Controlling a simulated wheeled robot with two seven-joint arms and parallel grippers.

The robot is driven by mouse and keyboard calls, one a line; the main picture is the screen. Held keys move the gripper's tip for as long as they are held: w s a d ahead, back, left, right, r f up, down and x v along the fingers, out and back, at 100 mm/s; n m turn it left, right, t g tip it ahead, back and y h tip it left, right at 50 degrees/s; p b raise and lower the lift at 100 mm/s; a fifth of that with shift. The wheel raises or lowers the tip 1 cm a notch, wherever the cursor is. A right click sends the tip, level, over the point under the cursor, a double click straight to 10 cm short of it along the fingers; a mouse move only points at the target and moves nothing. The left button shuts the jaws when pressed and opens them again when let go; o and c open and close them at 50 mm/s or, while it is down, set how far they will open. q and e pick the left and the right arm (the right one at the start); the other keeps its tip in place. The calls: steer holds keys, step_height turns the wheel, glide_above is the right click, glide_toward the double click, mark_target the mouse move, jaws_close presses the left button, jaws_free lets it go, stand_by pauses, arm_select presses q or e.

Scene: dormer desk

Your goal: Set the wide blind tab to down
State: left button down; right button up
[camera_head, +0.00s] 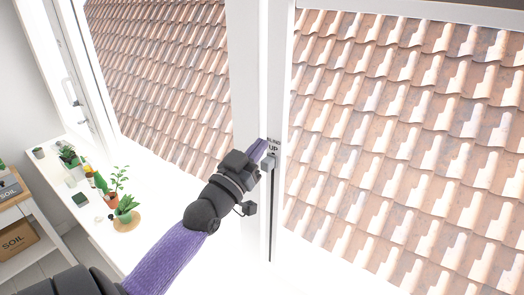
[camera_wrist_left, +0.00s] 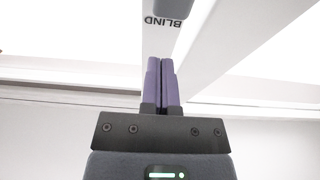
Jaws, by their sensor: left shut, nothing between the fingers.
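The blind tab is a small grey block (camera_head: 268,164) on the white post between the two windows. It sits at the top of a dark vertical slot (camera_head: 271,215), just under the printed word UP. My left gripper (camera_head: 258,149) is at the post, its purple fingers shut and empty, beside the label and close to the tab. Whether they touch the tab I cannot tell. In the left wrist view the shut fingers (camera_wrist_left: 161,62) point at the post below an upside-down BLIND label (camera_wrist_left: 165,21). My right gripper is out of view.
Tiled roof (camera_head: 400,140) shows through both windows. A white sill at the lower left holds potted plants (camera_head: 125,207) and small pots. The post below the tab looks clear.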

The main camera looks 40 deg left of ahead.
arm_select(q)
steer(key=f, duration=0.1)
steer(key=w+f, duration=0.1)
steer(key=shift+d+f, duration=0.1)
steer(key=shift+f, duration=0.7)
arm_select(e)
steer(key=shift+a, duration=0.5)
arm_select(q)
steer(key=shift+b, duration=0.3)
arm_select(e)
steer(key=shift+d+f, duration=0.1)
arm_select(q)
steer(key=shift+f, duration=0.25)
step_height(320, 180, down, 37)
steer(key=b, duration=2.9)
steer(key=shift+f, duration=0.15)
steer(key=shift+f+b, duration=0.75)
steer(key=shift+b, duration=0.05)
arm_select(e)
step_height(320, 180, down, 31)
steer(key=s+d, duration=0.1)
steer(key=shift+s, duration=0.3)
arm_select(q)
steer(key=shift+f, duration=0.1)
